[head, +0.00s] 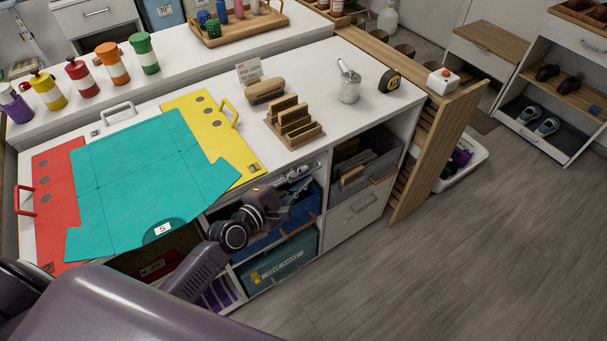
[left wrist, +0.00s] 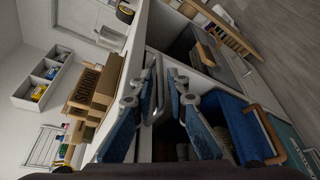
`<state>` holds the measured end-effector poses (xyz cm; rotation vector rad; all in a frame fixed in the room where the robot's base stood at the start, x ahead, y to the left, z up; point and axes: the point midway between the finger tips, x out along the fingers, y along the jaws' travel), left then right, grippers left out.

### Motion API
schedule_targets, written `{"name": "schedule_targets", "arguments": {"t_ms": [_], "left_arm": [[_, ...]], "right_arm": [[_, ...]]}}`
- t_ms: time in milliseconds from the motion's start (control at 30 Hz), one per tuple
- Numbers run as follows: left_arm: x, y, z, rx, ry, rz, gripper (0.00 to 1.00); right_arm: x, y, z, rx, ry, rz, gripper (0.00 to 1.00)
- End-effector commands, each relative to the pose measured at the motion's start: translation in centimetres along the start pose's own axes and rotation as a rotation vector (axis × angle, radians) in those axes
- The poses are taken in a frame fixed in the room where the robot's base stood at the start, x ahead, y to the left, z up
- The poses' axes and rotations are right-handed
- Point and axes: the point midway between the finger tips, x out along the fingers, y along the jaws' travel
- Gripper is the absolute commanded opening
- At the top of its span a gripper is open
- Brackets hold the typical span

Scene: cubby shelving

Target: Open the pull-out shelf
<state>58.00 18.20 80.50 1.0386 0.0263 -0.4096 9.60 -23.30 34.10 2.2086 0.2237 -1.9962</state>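The pull-out shelf (head: 296,176) appears to be the shallow level just under the white counter, above a blue bin; my gripper hides much of it in the head view. In the left wrist view a grey bar handle (left wrist: 159,72) runs along the unit's front edge. My left gripper (head: 281,200) is at the cubby front. In the left wrist view its fingers (left wrist: 160,100) are apart, one on each side of the bar's line. I cannot tell whether they touch it. My right gripper is not in view.
Below is a blue bin (left wrist: 242,125) with a wooden handle, and a teal bin (head: 283,260). A slatted wooden panel (head: 440,150) stands at the counter's right end. The floor (head: 480,250) in front is clear.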

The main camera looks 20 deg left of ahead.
Motion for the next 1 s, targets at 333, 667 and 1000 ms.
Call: {"name": "schedule_targets", "arguments": {"t_ms": [333,667,1000], "left_arm": [[1.07,-0.01,0.02,0.001,0.000,0.000,0.14],[1.04,-0.01,0.01,0.001,0.000,0.000,0.00],[0.98,-0.07,0.12,0.001,0.000,-0.001,0.00]], "right_arm": [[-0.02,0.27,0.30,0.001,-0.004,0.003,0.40],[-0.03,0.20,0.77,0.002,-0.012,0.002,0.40],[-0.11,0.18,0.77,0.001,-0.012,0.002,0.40]]}}
